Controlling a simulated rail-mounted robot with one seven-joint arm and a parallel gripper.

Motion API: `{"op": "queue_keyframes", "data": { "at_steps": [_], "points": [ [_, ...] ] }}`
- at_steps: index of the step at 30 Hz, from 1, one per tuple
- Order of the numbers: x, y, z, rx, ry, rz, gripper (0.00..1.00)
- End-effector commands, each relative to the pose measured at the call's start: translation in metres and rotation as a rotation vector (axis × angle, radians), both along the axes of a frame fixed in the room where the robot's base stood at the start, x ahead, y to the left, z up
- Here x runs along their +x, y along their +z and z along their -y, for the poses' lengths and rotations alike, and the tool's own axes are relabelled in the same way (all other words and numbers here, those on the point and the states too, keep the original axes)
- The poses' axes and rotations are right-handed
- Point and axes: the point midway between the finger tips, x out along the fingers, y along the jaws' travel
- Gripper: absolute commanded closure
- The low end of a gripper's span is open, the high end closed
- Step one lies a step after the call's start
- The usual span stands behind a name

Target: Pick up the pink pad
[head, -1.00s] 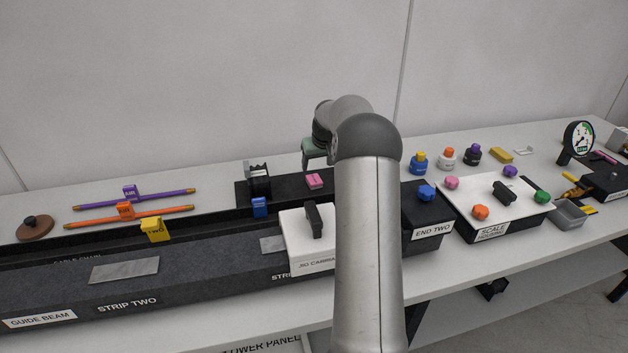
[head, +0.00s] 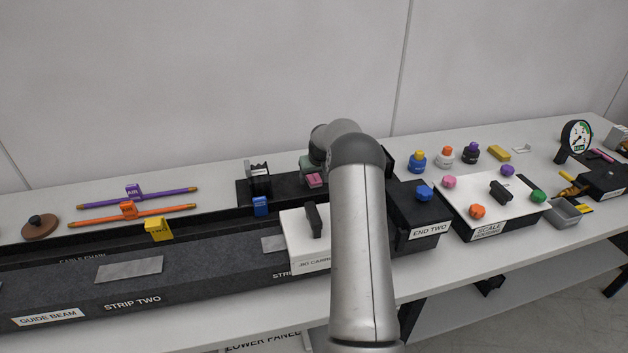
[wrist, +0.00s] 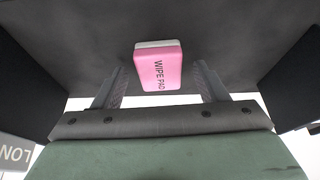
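The pink pad (head: 316,180) lies on a dark surface behind the white carriage in the head view, just beside the end of my arm. In the wrist view the pink pad (wrist: 158,68) shows a pale layer along its far edge and the text "WIPE PAD". My gripper (wrist: 160,78) is open, with one finger on each side of the pad and a gap between each finger and the pad. I cannot tell how far above the surface the fingertips are. In the head view the fingers are hidden.
The white carriage (head: 297,238) with a black handle stands in front of the pad. A black holder (head: 259,180) and a blue clip (head: 260,206) are to its left. Dark walls rise at both sides of the wrist view. Several bottles and coloured knobs stand to the right.

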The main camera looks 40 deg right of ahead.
Motion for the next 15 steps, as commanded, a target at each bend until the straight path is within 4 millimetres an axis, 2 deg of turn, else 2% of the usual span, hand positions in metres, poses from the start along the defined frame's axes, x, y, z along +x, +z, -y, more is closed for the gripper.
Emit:
{"op": "queue_keyframes", "data": {
  "at_steps": [1, 5, 15],
  "points": [
    [-0.0001, -0.0002, 0.0000, 0.000, 0.000, 0.000, 0.45],
    [-0.0002, -0.0001, 0.0000, 0.000, 0.000, 0.000, 0.81],
    [-0.0001, 0.0015, 0.0000, 0.000, 0.000, 0.000, 0.82]
  ]
}}
